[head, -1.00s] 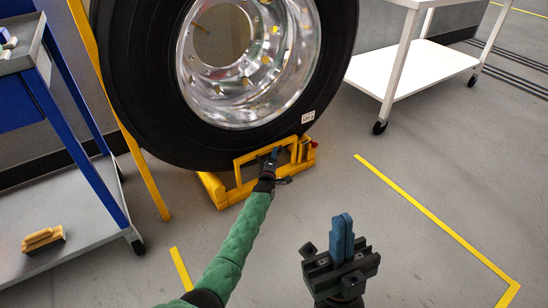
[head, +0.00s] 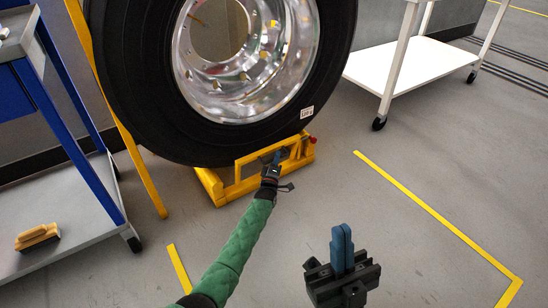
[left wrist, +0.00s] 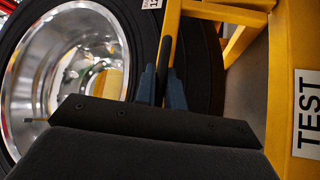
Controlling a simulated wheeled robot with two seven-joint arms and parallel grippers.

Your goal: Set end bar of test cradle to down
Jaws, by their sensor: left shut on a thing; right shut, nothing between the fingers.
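The yellow test cradle (head: 213,187) stands on the floor under a large tyred wheel (head: 150,130). Its end bar (head: 247,159) is a yellow frame that stands raised in front of the tyre's lower edge. My left gripper (head: 278,157) reaches in from the front and is shut on the end bar's upper rail. In the left wrist view the bar (left wrist: 171,30) runs down between the blue fingertips (left wrist: 161,88). A yellow cradle part with a TEST label (left wrist: 306,110) is at the right there. My right gripper (head: 342,247) is shut and empty over the floor at the front.
A grey trolley with blue posts (head: 75,235) stands at the left and carries a brush (head: 37,237). A white cart (head: 425,70) stands at the back right. Yellow lines (head: 430,210) mark the floor. The floor right of the cradle is clear.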

